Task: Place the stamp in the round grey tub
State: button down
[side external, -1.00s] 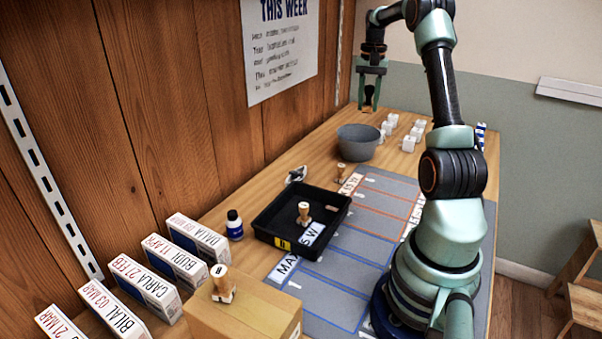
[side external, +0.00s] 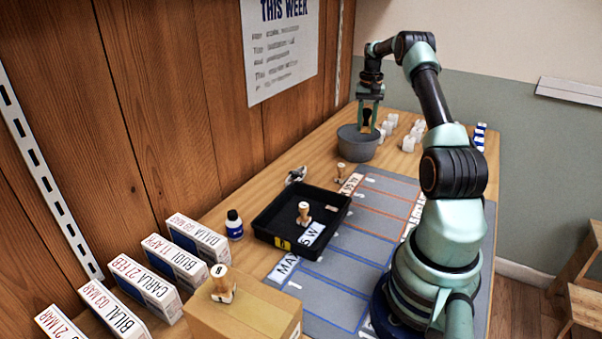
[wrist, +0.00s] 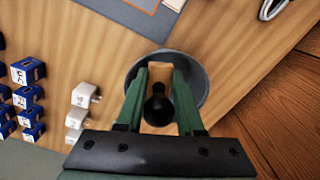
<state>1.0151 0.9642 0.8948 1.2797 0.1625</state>
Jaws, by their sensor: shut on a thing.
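The round grey tub (side external: 357,147) stands on the wooden table beyond the black tray; it also shows in the wrist view (wrist: 198,75). My gripper (side external: 368,124) points down over the tub, its fingertips about level with the rim. It is shut on a stamp (side external: 367,115). In the wrist view my gripper (wrist: 160,72) holds the stamp, with its dark round knob (wrist: 157,108) between the fingers and the tub around and below it. The stamp's lower end is partly hidden, and I cannot tell if it touches the tub.
White blocks (side external: 412,137) stand right of the tub. Other stamps stand in the black tray (side external: 262,222), on the table (side external: 341,170) and on the cardboard box (side external: 245,315). Labelled boxes (side external: 147,272) line the left. Blue boxes (wrist: 27,70) show in the wrist view.

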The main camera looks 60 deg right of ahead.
jog(key=shift+f, duration=1.2)
jog(key=shift+f, duration=0.1)
jog(key=c, duration=0.5)
grip_release()
jog(key=shift+c, duration=0.2)
